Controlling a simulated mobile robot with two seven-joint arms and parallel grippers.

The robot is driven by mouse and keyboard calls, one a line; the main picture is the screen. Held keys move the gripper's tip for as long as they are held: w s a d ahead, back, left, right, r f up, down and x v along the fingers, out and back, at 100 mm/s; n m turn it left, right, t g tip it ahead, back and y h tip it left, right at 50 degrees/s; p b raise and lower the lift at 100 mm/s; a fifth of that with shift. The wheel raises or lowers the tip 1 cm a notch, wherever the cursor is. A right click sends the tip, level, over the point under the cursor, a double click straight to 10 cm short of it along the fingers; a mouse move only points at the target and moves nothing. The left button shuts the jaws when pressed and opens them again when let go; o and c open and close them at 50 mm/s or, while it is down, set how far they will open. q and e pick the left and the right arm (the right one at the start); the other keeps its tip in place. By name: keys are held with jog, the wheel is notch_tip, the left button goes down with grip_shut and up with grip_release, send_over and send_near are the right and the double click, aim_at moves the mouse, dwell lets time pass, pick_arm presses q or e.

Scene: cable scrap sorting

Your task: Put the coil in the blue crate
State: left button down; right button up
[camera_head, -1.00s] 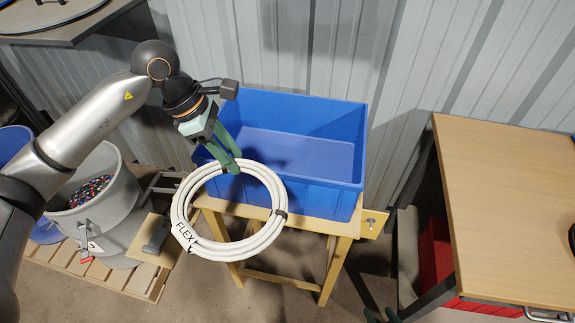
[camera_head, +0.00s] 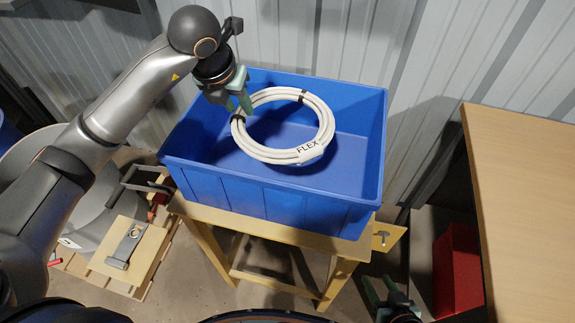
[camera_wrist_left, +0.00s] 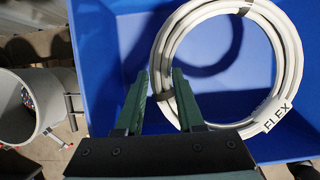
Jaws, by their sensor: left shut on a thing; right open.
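The white cable coil (camera_head: 318,150), marked FLEX and bound with black tape, is over the opening of the blue crate (camera_head: 235,190). My left gripper (camera_head: 238,108) is shut on the coil's left side. In the left wrist view, the coil (camera_wrist_left: 287,60) runs between the fingers at a dark tape band, and a shadow falls on the blue crate floor (camera_wrist_left: 130,50) below it, so it appears held above the floor. My right gripper (camera_head: 384,292) is open and empty at the bottom, right of the crate's stand.
The crate stands on a wooden stand (camera_head: 215,245). A wooden-topped table (camera_head: 525,190) is at the right, with a red bin (camera_head: 457,270) beside it. A grey drum (camera_wrist_left: 25,105) is at the left. A corrugated wall (camera_head: 330,40) is behind the crate.

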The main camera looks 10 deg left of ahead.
aim_at(229, 127)
pick_arm(q)
jog(key=f+b, duration=0.1)
jog(key=f, duration=0.2)
jog(key=shift+w+f, duration=0.2)
notch_tip(229, 127, down, 6)
jog(key=shift+f+b, duration=0.1)
jog(key=shift+b, duration=0.2)
notch_tip(229, 127, down, 4)
jog(key=shift+f, duration=0.1)
jog(key=c, duration=0.5)
grip_release()
pick_arm(e)
jog(key=f, duration=0.1)
jog(key=a+f, duration=0.1)
jog(key=f, duration=0.1)
jog(key=shift+s, duration=0.1)
pick_arm(q)
jog(key=v, duration=1)
jog(key=shift+r+p, duration=0.35)
jog(key=shift+r, duration=0.05)
jog(key=shift+s+r, duration=0.4)
jog(key=shift+r, duration=0.2)
pick_arm(e)
jog(key=shift+s+d+r, duration=0.15)
jog(key=shift+d+r, duration=0.1)
jog(key=shift+d, duration=0.15)
